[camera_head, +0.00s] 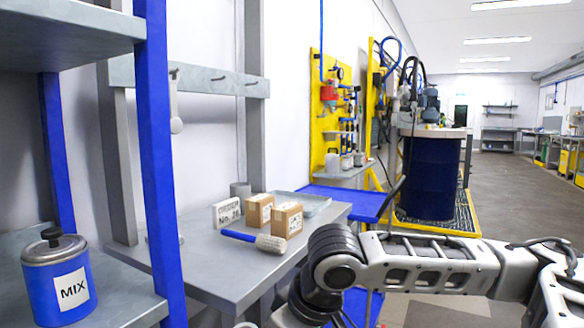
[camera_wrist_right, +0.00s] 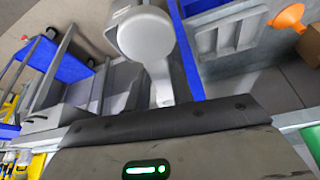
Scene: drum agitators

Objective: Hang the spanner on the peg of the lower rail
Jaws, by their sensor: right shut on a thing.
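A grey rail (camera_head: 200,80) with short pegs runs between two uprights behind the blue post. A pale, narrow thing with a rounded lower end (camera_head: 177,125) hangs from it at the left. My right arm comes in from the right in the head view, and its gripper is out of sight below the table's front edge. In the right wrist view the gripper body (camera_wrist_right: 160,125) fills the bottom, and it is shut. A pale grey piece with a broad rounded head and narrow stem (camera_wrist_right: 146,38), seemingly the spanner, rises from it. The jaw contact is hidden. My left gripper is not in view.
The grey table (camera_head: 215,265) bears a mallet (camera_head: 270,243), two cardboard boxes (camera_head: 287,220), a white number block (camera_head: 226,212) and a tray (camera_head: 305,202). A blue MIX can (camera_head: 58,275) stands on the left shelf. The blue post (camera_head: 160,150) partly blocks the rail.

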